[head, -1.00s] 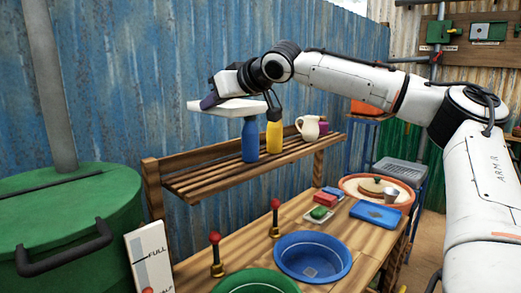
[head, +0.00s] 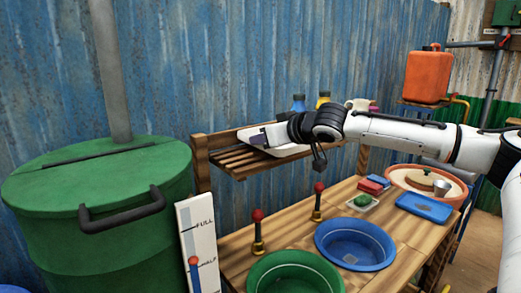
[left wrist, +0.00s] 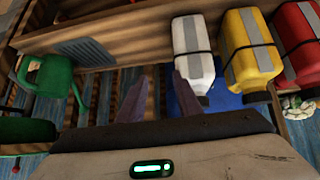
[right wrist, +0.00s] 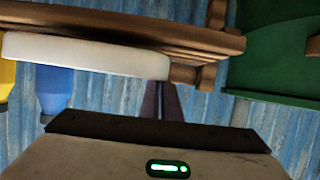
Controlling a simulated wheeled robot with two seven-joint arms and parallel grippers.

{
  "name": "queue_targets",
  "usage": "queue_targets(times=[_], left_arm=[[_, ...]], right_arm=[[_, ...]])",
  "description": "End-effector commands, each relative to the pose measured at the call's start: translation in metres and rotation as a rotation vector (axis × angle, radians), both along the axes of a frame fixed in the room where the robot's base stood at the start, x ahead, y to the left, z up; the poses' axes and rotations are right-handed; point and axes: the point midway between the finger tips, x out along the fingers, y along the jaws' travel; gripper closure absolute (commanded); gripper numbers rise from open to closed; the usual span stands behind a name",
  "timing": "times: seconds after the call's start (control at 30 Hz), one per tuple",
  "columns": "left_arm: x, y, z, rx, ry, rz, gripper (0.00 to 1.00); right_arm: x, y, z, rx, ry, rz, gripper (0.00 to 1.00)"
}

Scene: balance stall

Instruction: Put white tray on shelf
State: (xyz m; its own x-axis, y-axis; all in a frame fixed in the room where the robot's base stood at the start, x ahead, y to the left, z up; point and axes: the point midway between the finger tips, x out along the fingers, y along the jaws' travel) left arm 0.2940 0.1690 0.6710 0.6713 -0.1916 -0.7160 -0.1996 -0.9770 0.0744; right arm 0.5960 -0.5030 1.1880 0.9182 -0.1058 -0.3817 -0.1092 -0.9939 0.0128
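The white tray (head: 290,152) is at the left part of the wooden slatted shelf (head: 240,166) in the head view, low over its slats. My right gripper (head: 258,138) is at the tray's left end, partly covering it. In the right wrist view, which looks upside down, the tray (right wrist: 80,55) lies along the shelf slats (right wrist: 200,35). The right fingers (right wrist: 161,88) are close together at the tray's end; I cannot tell whether the tray rests fully on the slats. My left gripper (left wrist: 160,88) has its fingers apart with nothing between them.
A blue bottle (head: 299,103), a yellow bottle (head: 323,98) and a white pitcher (head: 358,104) stand behind the tray. The bench below holds blue (head: 355,242) and green (head: 295,275) basins and red-knobbed levers (head: 318,200). A green drum (head: 95,210) stands left of the shelf.

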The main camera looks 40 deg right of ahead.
Motion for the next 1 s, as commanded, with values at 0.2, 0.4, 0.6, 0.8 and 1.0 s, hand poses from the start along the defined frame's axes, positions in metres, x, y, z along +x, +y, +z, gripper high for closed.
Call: queue_targets(times=[0.2, 0.4, 0.6, 0.8, 1.0], left_arm=[[0.006, 0.000, -0.002, 0.000, -0.012, 0.000, 0.69], [0.006, 0.000, -0.001, -0.001, -0.013, 0.000, 0.69], [0.005, 0.000, -0.002, -0.002, -0.011, 0.000, 0.69], [0.002, 0.000, -0.004, -0.001, -0.005, 0.000, 0.69], [0.001, 0.000, -0.002, -0.001, -0.004, 0.000, 0.69]], right_arm=[[0.000, 0.000, -0.022, -0.003, -0.004, 0.002, 1.00], [0.000, 0.000, -0.022, -0.003, -0.004, 0.002, 1.00], [0.000, 0.000, -0.024, -0.001, 0.000, 0.000, 0.79], [0.000, 0.000, -0.024, -0.001, 0.000, 0.000, 0.78], [-0.003, -0.001, -0.022, 0.001, -0.001, -0.003, 0.78]])
